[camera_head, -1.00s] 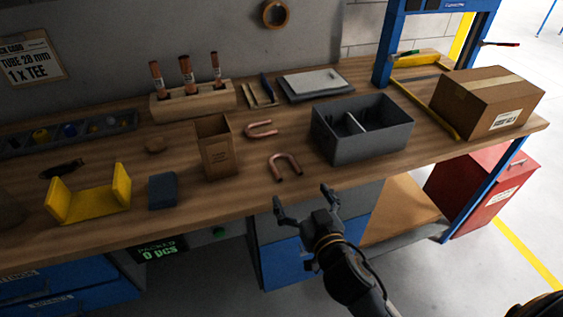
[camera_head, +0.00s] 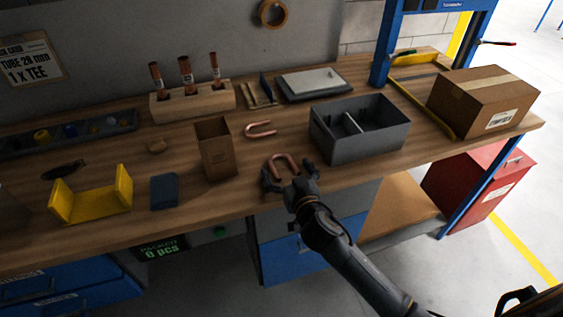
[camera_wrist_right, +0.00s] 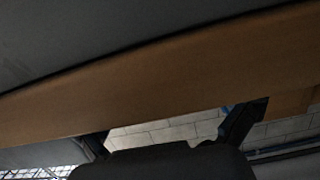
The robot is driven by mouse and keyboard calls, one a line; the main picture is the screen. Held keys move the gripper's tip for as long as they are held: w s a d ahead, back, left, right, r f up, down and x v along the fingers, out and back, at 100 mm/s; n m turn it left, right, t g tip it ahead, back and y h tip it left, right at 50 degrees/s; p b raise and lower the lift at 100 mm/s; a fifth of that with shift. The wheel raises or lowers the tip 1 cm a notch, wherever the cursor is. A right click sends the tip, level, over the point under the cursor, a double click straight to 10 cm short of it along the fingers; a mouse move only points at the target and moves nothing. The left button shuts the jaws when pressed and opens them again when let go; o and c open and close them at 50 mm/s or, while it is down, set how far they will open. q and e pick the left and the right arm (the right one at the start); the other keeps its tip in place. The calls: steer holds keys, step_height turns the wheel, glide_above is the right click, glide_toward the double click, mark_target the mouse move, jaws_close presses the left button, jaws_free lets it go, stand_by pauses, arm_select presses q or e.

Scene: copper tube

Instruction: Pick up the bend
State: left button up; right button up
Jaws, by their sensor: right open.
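Two copper U-shaped bends lie on the workbench in the head view. The nearer bend (camera_head: 283,162) lies near the front edge, its curve toward the back. The other bend (camera_head: 261,129) lies behind it, to the left. My right gripper (camera_head: 289,173) is open at the nearer bend, one finger on each side of it in the picture; I cannot tell whether it touches. In the right wrist view, the two fingers of my right gripper (camera_wrist_right: 172,128) show wide apart with no bend between them. My left gripper is not in view.
A grey divided bin (camera_head: 330,146) stands to the right of the nearer bend. A cardboard holder (camera_head: 216,160) stands to its left. Farther left are a blue block (camera_head: 164,191) and a yellow bracket (camera_head: 93,205). A wooden rack (camera_head: 215,101) holds copper tubes behind.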

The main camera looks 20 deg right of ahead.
steer(key=c, duration=1.3)
steer(key=shift+r, duration=0.1)
